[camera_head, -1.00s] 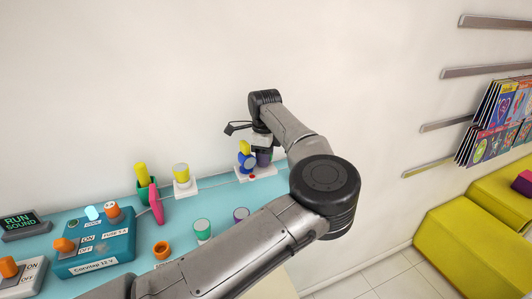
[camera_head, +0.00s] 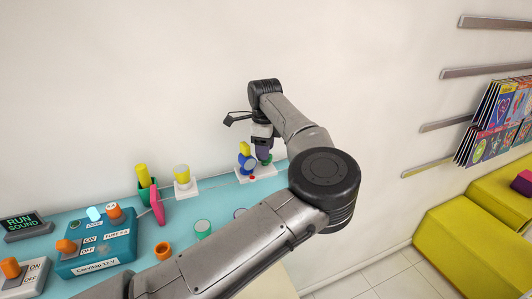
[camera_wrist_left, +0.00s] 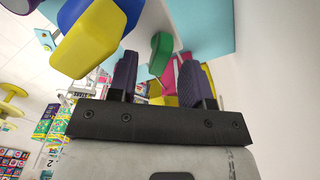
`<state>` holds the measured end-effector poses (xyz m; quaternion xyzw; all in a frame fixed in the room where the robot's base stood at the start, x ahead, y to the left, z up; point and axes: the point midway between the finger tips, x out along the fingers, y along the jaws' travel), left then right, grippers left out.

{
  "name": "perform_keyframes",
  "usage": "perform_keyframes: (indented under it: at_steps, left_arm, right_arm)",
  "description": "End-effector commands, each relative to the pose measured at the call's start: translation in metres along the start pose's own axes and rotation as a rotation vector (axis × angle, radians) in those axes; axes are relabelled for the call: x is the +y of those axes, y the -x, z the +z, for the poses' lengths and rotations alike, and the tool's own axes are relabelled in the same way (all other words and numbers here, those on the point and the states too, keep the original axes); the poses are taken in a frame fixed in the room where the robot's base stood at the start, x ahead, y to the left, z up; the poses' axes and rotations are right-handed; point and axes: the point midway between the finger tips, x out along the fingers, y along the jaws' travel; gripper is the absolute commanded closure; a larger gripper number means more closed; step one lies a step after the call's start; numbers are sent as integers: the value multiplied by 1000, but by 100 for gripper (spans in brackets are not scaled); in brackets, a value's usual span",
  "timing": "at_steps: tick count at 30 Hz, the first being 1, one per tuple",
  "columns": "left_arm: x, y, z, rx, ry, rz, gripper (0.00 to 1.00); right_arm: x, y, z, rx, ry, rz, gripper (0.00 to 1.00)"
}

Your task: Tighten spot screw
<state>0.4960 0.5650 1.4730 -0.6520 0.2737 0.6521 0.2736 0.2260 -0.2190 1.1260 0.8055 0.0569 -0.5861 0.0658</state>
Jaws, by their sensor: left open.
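The spot (camera_head: 246,160), blue and yellow, stands on a white base (camera_head: 262,175) by the wall. A small green piece, likely its screw (camera_head: 267,161), sits at the right of that base. My left gripper (camera_head: 264,152) is directly above the green piece, pointing down. In the left wrist view my open left gripper (camera_wrist_left: 161,72) has dark purple fingers apart, and the green piece (camera_wrist_left: 160,52) shows in the gap, near the fingertips. I cannot tell whether they touch. The spot's yellow and blue head (camera_wrist_left: 88,38) is close by at the left. My right gripper is not in view.
My left arm crosses the front.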

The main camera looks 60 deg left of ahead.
Motion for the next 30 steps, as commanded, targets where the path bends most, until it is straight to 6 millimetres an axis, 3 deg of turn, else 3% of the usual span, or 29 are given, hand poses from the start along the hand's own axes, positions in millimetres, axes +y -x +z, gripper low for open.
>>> perform_keyframes:
  at_steps: [15,30]
  left_arm:
    - [0,65,0,0,0,0,55]
    - [0,67,0,0,0,0,55]
  right_arm:
    - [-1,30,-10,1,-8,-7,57]
    - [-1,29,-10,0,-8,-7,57]
